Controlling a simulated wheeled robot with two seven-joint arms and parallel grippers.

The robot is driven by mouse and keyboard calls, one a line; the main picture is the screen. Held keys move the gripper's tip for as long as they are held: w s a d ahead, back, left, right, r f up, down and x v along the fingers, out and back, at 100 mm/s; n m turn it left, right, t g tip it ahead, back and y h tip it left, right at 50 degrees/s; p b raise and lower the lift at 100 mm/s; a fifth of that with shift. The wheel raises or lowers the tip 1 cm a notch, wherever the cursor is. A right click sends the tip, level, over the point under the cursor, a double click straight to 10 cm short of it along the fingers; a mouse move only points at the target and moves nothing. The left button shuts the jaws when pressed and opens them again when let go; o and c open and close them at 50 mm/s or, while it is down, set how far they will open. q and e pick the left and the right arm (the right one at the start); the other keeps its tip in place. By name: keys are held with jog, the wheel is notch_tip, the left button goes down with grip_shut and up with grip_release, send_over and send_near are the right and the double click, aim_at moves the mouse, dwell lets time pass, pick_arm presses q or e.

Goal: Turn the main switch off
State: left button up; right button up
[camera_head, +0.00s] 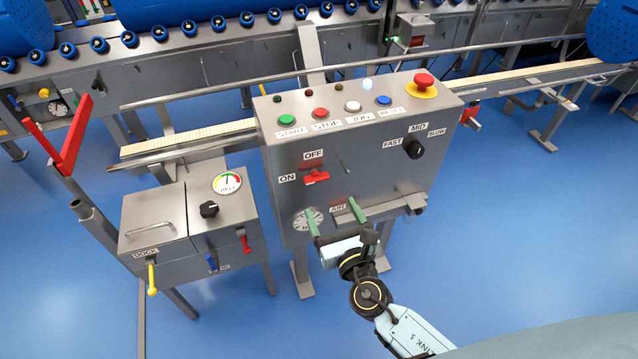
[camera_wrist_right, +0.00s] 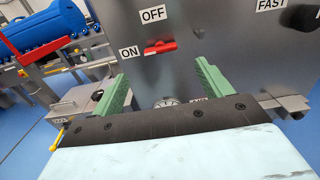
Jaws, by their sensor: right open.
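The main switch (camera_head: 317,177) is a red handle on the front of the grey control box (camera_head: 370,160). It lies about level, its left end towards the ON label (camera_head: 287,179); the OFF label (camera_head: 313,155) is above it. The switch also shows in the right wrist view (camera_wrist_right: 161,47), above and between the fingers. My right gripper (camera_head: 331,206) is open and empty, with green fingers spread wide, below the switch and apart from it. It partly hides the box's lower front with a round gauge (camera_head: 306,221). My left gripper is not in view.
The box top carries several coloured buttons and a red emergency stop (camera_head: 424,81). A FAST/MID/SLOW knob (camera_head: 414,149) is on the right front. An AIR-labelled lever sits low beside my right finger. A smaller cabinet (camera_head: 160,215) stands left, with a raised red lever (camera_head: 70,140).

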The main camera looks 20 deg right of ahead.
aim_at(318, 181)
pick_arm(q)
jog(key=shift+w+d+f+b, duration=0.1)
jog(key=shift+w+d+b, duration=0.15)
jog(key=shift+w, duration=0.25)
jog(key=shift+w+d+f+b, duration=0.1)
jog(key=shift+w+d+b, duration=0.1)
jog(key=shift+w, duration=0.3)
pick_arm(e)
jog(key=w, duration=0.9)
jog(key=shift+w+a, duration=0.15)
jog(key=shift+w, duration=0.05)
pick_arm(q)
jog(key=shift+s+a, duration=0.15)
pick_arm(e)
jog(key=shift+c, duration=0.5)
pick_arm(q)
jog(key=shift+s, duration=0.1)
pick_arm(e)
jog(key=shift+f, duration=0.1)
jog(key=c, duration=0.9)
